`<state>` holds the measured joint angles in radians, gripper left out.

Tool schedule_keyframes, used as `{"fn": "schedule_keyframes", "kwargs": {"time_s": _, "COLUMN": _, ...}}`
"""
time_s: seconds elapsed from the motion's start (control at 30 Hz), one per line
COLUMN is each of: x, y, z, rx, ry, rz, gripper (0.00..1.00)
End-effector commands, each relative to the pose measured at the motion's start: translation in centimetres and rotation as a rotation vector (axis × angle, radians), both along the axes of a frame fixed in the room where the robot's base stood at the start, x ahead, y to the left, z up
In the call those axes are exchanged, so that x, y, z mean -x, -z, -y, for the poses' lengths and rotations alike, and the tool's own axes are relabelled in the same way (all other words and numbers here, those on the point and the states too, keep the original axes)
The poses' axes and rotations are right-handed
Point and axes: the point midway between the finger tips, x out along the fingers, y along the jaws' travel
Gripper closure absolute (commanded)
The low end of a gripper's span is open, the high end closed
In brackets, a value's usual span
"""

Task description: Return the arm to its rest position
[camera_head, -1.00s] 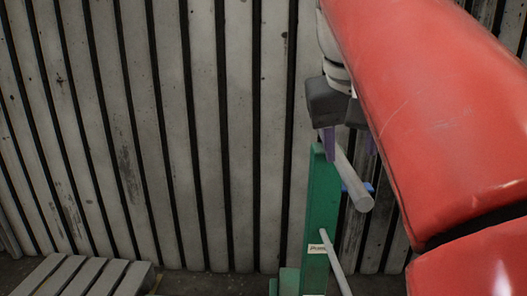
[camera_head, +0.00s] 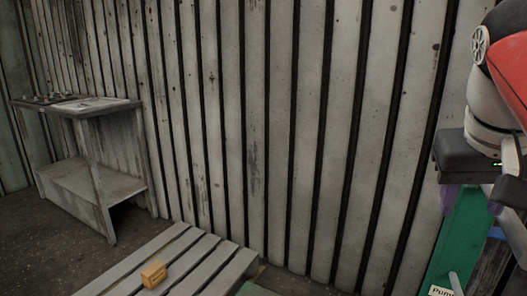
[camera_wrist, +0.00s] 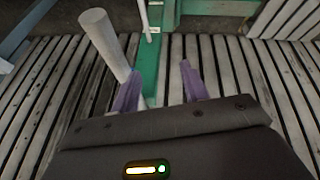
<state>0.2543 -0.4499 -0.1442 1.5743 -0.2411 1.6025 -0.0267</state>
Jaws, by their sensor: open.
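My gripper (camera_wrist: 158,86) shows in the wrist view with its two purple fingers spread apart and nothing held between them. A green post (camera_wrist: 148,62) lies beyond the gap. A grey round bar (camera_wrist: 104,45) sticks out just left of the left finger; I cannot tell whether they touch. In the head view my gripper (camera_head: 470,200) is at the right edge in front of the green post (camera_head: 452,250), its fingers partly hidden. My red and white arm comes down above it.
A grey slatted pallet (camera_head: 225,268) lies on the floor with a small orange-brown box (camera_head: 153,274) on it. A worn shelf table (camera_head: 130,104) stands at the left, with items on top. A ribbed wall (camera_head: 270,130) closes the back. Floor between table and pallet is clear.

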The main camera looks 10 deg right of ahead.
Motion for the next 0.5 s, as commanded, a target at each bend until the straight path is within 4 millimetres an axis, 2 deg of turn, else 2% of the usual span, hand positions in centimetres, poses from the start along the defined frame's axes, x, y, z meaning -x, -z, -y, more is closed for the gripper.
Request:
{"fn": "schedule_keyframes", "kwargs": {"time_s": 0.03, "x": -0.9, "y": 2.4, "z": -1.6, "rx": -0.012, "ry": -0.066, "rz": 0.006, "gripper": 0.55}}
{"fn": "schedule_keyframes", "kwargs": {"time_s": 0.1, "x": -2.1, "y": 5.9, "z": -3.9, "rx": -0.029, "ry": -0.152, "rz": 0.026, "gripper": 0.55}}
{"fn": "schedule_keyframes", "kwargs": {"time_s": 0.2, "x": -3.0, "y": 11.2, "z": -7.6, "rx": -0.06, "ry": -0.266, "rz": 0.055, "gripper": 0.55}}
{"fn": "schedule_keyframes", "kwargs": {"time_s": 0.3, "x": -3.0, "y": 16.4, "z": -11.0, "rx": -0.09, "ry": -0.355, "rz": 0.078, "gripper": 0.55}}
{"fn": "schedule_keyframes", "kwargs": {"time_s": 0.4, "x": -2.4, "y": 20.6, "z": -13.5, "rx": -0.117, "ry": -0.415, "rz": 0.096, "gripper": 0.55}}
{"fn": "schedule_keyframes", "kwargs": {"time_s": 0.5, "x": -1.8, "y": 23.6, "z": -15.0, "rx": -0.133, "ry": -0.45, "rz": 0.109, "gripper": 0.55}}
